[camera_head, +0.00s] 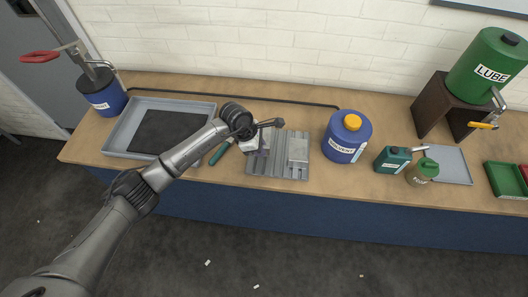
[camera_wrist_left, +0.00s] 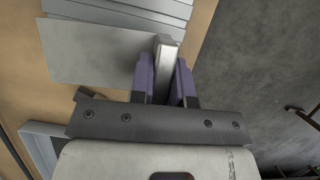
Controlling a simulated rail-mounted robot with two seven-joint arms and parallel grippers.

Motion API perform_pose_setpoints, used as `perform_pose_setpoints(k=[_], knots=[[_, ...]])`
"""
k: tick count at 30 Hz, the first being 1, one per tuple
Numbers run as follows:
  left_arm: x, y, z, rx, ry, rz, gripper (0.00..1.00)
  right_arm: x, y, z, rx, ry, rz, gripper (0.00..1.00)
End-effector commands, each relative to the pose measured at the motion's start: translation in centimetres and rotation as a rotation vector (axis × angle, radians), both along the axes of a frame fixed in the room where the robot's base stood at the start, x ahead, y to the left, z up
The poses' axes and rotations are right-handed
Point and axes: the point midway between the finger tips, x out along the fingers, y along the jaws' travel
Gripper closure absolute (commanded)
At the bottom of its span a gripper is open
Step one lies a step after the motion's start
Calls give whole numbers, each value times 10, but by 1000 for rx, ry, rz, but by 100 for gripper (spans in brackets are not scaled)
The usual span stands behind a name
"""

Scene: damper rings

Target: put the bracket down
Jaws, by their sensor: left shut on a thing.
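My left gripper (camera_head: 265,143) is over the left part of a ribbed grey tray (camera_head: 265,169) on the bench. In the left wrist view its purple fingers (camera_wrist_left: 168,82) are shut on a grey metal piece, the bracket (camera_wrist_left: 166,56). A flat pale-grey plate (camera_wrist_left: 90,52) extends left from beside the fingers; I cannot tell whether it is part of the bracket. A pale-grey block (camera_head: 298,149) shows on the right part of the ribbed tray in the head view. The wrist hides much of the held piece there. My right gripper is not in view.
A large grey tray with a dark mat (camera_head: 160,132) is to the left. A teal-handled tool (camera_head: 220,153) lies between the trays. A blue solvent jug (camera_head: 347,137) stands just right of the ribbed tray, with green cans (camera_head: 392,159) beyond. The bench's front edge is close.

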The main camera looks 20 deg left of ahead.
Motion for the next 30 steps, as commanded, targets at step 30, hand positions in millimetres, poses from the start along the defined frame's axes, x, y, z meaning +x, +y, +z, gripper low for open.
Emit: perform_pose_setpoints(k=[30], knots=[[8,-1,-11,-1,-2,-73,100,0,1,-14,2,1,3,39]])
